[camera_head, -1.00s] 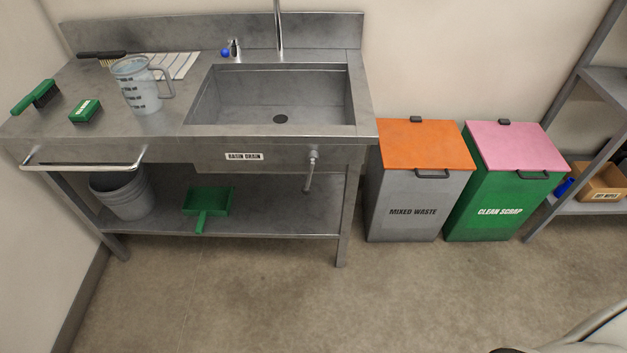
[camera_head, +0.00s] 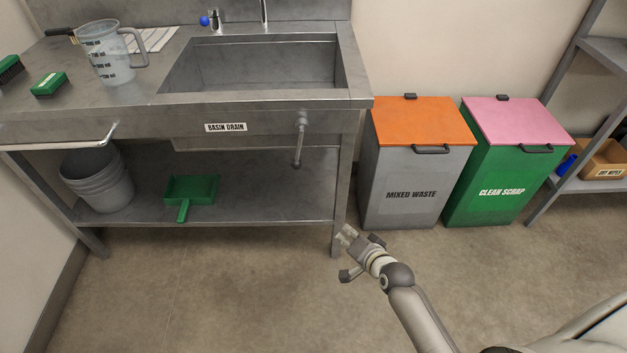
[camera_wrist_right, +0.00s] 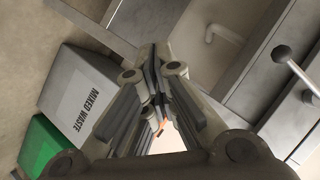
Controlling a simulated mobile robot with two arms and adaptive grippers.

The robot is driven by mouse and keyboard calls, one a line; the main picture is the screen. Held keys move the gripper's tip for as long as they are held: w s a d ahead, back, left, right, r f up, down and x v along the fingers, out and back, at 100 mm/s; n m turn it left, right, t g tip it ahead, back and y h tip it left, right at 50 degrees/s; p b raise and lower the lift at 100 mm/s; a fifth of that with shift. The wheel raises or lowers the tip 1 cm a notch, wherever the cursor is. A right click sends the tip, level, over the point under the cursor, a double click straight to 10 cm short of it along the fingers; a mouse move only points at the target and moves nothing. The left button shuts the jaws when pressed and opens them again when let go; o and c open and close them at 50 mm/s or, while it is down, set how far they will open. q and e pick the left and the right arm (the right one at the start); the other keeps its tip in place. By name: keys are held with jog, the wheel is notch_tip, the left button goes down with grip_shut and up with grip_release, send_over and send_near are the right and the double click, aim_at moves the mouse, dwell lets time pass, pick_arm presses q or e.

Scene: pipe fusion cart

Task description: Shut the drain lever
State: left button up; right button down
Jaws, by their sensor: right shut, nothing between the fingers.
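The drain lever (camera_head: 299,140) is a grey metal lever on the front of the sink bench, right of the "BASIN DRAIN" label (camera_head: 226,127). It hangs down from its pivot, nearly vertical. In the right wrist view a round-ended lever (camera_wrist_right: 294,68) shows at the right edge. My right gripper (camera_head: 346,236) is shut and empty, low in front of the bench's right front leg and below and right of the lever, apart from it. Its closed fingers fill the middle of the right wrist view (camera_wrist_right: 154,58). My left gripper is out of view.
The sink basin (camera_head: 255,66) is above the lever. A lower shelf (camera_head: 250,190) holds a bucket (camera_head: 97,178) and a green dustpan (camera_head: 190,190). Mixed waste (camera_head: 412,180) and clean scrap (camera_head: 495,190) bins stand right of the bench. The floor in front is clear.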

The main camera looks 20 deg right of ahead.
aim_at(299, 146)
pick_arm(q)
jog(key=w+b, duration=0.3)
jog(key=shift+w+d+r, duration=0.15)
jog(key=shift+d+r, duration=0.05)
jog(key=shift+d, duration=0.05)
pick_arm(e)
jog(key=w+r+m+t+y, duration=0.1)
jog(key=w+r+m+t, duration=0.2)
jog(key=r, duration=1.2)
jog(key=shift+w+d+r+t, duration=0.2)
jog(key=shift+w+r+t, duration=0.2)
jog(key=shift+t, duration=0.2)
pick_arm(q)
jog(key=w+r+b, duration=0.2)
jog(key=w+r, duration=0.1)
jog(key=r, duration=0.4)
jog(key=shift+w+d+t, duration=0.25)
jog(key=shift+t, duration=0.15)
pick_arm(e)
jog(key=a+f+x, duration=0.1)
jog(key=a+x, duration=0.1)
jog(key=x, duration=1.1)
jog(key=shift+s+a, duration=0.3)
jog(key=shift+a, duration=0.05)
pick_arm(q)
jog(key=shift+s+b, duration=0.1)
jog(key=shift+b, duration=0.25)
